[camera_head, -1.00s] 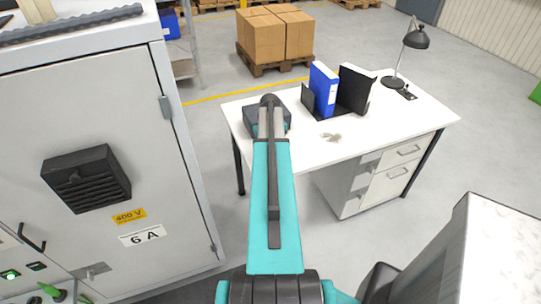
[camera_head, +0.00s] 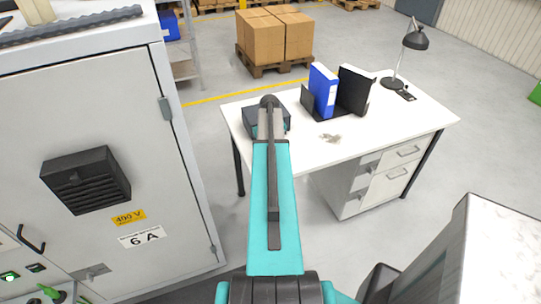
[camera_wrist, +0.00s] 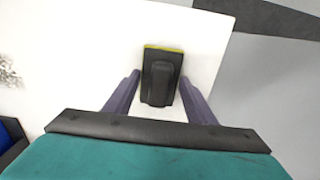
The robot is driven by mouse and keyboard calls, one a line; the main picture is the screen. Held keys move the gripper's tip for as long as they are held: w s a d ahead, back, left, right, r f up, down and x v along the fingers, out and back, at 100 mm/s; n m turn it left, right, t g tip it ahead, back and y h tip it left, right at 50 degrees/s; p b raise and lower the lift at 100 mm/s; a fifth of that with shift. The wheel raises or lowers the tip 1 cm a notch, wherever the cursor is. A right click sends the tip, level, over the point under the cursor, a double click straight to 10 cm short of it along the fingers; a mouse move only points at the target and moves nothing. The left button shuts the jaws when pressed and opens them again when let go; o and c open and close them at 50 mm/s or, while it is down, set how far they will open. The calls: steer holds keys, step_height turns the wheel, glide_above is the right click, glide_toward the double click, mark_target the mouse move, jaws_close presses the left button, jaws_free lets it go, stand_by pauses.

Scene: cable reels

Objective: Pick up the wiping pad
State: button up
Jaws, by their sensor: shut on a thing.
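The wiping pad (camera_wrist: 161,80) is a small dark block with a raised dark grip on top and a yellow edge along its far side. It shows in the wrist view over the white desk top. My gripper (camera_wrist: 160,77) has one grey finger on each side of the pad, with the tips at its left and right sides, and is shut on it. I cannot tell whether the pad rests on the desk or is just above it. In the head view my arm hides the pad.
The white desk (camera_head: 395,125) carries a blue binder (camera_head: 322,90), a black binder (camera_head: 355,88) and a lamp (camera_head: 414,40). A grey smudge (camera_head: 330,137) marks its top, which is otherwise mostly clear in front. A grey cabinet (camera_head: 110,130) stands to the left.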

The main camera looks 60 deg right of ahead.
steer(key=shift+r, duration=0.15)
steer(key=shift+r+b, duration=0.85)
steer(key=shift+r, duration=0.55)
steer(key=s+a+r+b, duration=0.1)
steer(key=s+a+b, duration=0.1)
steer(key=s, duration=0.5)
steer(key=s+a+r+b, duration=0.1)
steer(key=s+b, duration=0.1)
steer(key=s, duration=0.6)
steer(key=shift+s+a, duration=0.3)
steer(key=shift+a, duration=0.1)
